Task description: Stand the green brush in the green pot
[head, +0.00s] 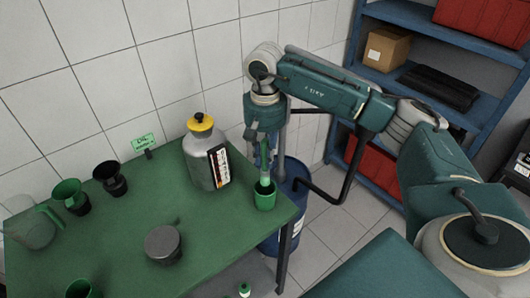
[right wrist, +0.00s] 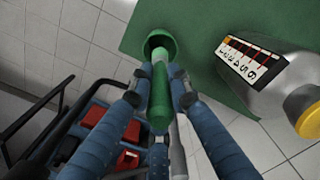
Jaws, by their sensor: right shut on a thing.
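The green brush (right wrist: 160,98) is in my right gripper (right wrist: 160,78), whose two fingers close on it from both sides. In the head view my right gripper (head: 268,150) points down over the table's right edge, with the green brush (head: 264,157) upright between its fingers. The green pot (head: 265,197) stands directly below, near the right corner of the green table (head: 205,262). In the right wrist view the brush's far end overlaps the mouth of the green pot (right wrist: 158,42). I cannot tell whether its tip is inside the rim. My left gripper is not in view.
A grey bottle with a yellow cap (head: 204,158) stands close left of the pot. A round grey tin (head: 163,243), a black funnel (head: 110,178), a green funnel (head: 71,196) and a clear jug (head: 32,229) are further left. A blue barrel (head: 288,190) stands beyond the table's right edge.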

